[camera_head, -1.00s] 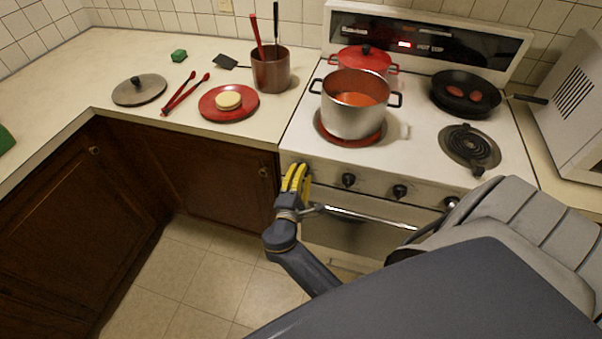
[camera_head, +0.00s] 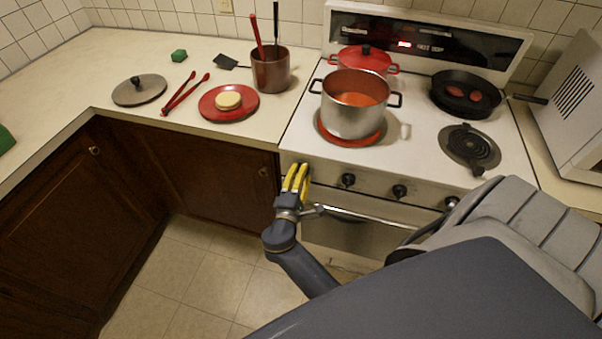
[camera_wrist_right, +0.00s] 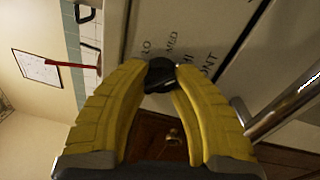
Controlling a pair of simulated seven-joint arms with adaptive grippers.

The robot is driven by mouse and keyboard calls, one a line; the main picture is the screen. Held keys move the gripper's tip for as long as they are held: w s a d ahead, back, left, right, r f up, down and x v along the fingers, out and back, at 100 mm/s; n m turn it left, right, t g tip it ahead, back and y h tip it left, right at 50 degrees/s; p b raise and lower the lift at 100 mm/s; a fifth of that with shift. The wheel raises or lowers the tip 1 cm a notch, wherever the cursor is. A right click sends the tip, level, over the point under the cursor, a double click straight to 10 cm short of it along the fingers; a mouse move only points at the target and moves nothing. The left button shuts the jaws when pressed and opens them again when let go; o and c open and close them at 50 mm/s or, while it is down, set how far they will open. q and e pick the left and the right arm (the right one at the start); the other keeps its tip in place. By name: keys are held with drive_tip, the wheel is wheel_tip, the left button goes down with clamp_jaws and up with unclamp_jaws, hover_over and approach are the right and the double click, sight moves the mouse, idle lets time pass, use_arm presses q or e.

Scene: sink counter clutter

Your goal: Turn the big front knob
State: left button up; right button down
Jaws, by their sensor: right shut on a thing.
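The black front knob (camera_wrist_right: 160,84) sits between the yellow fingertips of my right gripper in the right wrist view, by the markings LO, MED and a partly hidden word ending in ONT. My right gripper (camera_head: 297,169) is shut on this knob at the left end of the stove's front panel. In the head view the fingers hide the knob. My left gripper is not in view.
More black knobs (camera_head: 348,180) line the panel to the right, above the oven handle (camera_head: 365,216). A steel pot (camera_head: 352,118) of red liquid stands on the front left burner, and a pan (camera_head: 465,108) at the back right. The counter (camera_head: 70,75) is left.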

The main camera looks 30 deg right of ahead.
drive_tip(key=shift+s+d+f, duration=0.15)
drive_tip(key=shift+s+d, duration=0.05)
drive_tip(key=shift+d, duration=0.05)
idle(0.3)
drive_tip(key=c, duration=1.3)
unclamp_jaws()
drive_tip(key=o, duration=0.4)
drive_tip(key=shift+v, duration=3.75)
drive_tip(key=shift+w+a, duration=0.15)
drive_tip(key=shift+a, duration=0.05)
